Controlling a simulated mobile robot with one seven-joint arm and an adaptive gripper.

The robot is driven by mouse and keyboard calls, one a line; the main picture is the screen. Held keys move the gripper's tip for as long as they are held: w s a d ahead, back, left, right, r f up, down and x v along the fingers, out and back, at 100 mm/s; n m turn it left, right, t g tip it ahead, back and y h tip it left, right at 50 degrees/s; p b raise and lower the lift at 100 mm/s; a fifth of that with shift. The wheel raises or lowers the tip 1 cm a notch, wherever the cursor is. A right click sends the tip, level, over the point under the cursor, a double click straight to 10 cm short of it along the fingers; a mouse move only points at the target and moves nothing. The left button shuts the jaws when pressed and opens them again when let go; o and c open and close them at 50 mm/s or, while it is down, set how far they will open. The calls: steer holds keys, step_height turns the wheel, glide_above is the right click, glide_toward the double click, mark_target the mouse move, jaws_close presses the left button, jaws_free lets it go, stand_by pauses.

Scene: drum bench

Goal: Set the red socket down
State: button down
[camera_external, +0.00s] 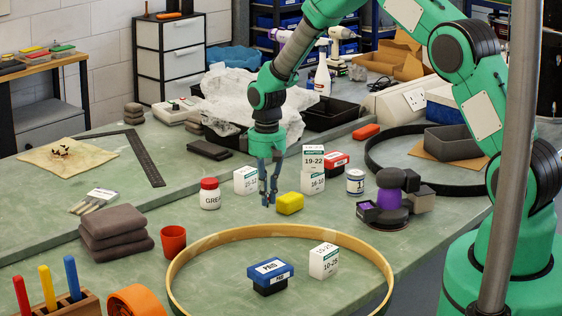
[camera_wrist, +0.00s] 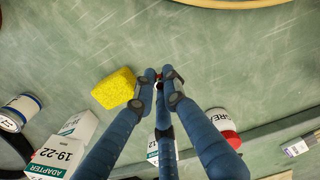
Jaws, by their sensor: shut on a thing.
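My gripper (camera_external: 268,200) points down over the middle of the bench, left of a yellow block (camera_external: 289,203). Its three blue fingers are closed together at the tips in the wrist view (camera_wrist: 163,78).
White adapter boxes (camera_external: 313,160) stand behind the yellow block, and another (camera_external: 245,180) stands behind my fingers. A red-lidded jar (camera_external: 209,194) is to the left. A red cup (camera_external: 173,241) and a wooden hoop (camera_external: 190,252) are nearer. Bare bench lies between jar and hoop.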

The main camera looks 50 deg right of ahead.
steer(key=shift+f, duration=1.85)
steer(key=shift+f, duration=0.2)
steer(key=c, duration=1.8)
jaws_free()
steer(key=shift+r, duration=0.2)
step_height(320, 180, up, 12)
steer(key=shift+r, duration=0.1)
